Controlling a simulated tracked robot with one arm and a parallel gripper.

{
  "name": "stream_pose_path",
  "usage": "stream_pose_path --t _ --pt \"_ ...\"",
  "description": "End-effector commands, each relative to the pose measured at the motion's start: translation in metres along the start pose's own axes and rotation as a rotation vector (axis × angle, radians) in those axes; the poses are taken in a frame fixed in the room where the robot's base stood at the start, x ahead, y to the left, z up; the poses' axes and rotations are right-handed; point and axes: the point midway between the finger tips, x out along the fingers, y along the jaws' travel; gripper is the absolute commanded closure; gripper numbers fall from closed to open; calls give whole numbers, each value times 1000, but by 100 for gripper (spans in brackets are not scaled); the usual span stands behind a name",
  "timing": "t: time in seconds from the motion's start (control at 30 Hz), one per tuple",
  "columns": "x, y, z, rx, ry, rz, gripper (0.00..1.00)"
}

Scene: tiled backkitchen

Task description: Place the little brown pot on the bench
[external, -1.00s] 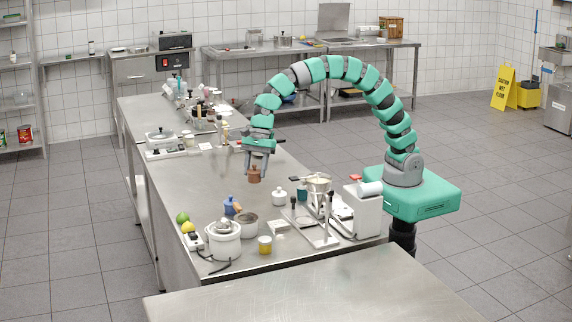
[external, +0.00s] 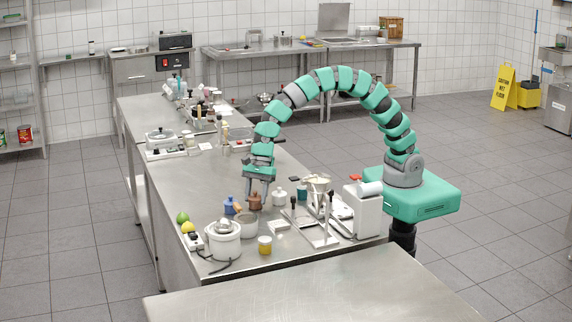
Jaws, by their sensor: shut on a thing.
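The little brown pot (external: 255,201) is between the fingers of my gripper (external: 257,194), which is shut on it. The pot is upright, at or just above the top of the steel bench (external: 185,180); I cannot tell if its base touches. It is between a small blue pot (external: 230,206) on its left and a small white lidded pot (external: 279,197) on its right. My arm arches over from the right and points down at the bench.
Close in front are a grey bowl (external: 246,218), a white cooker (external: 223,239) with a cord, and a yellow jar (external: 265,245). A stand (external: 313,222) and a white machine (external: 362,212) are to the right. Bare bench lies behind and left.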

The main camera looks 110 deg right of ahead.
Motion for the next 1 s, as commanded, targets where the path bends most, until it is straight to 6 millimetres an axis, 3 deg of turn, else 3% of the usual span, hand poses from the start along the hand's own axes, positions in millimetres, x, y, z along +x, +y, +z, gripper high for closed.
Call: stream_pose_path --t 0.3,0.33,0.4,0.77,1.0 --pt "2 0 0 0 -1 -1 100" --pt "2 0 -1 0 -1 -1 50" --pt "2 0 0 0 -1 -2 34" --pt "-2 -1 0 0 -3 -3 34" --pt "-39 -2 1 0 -5 -7 34"
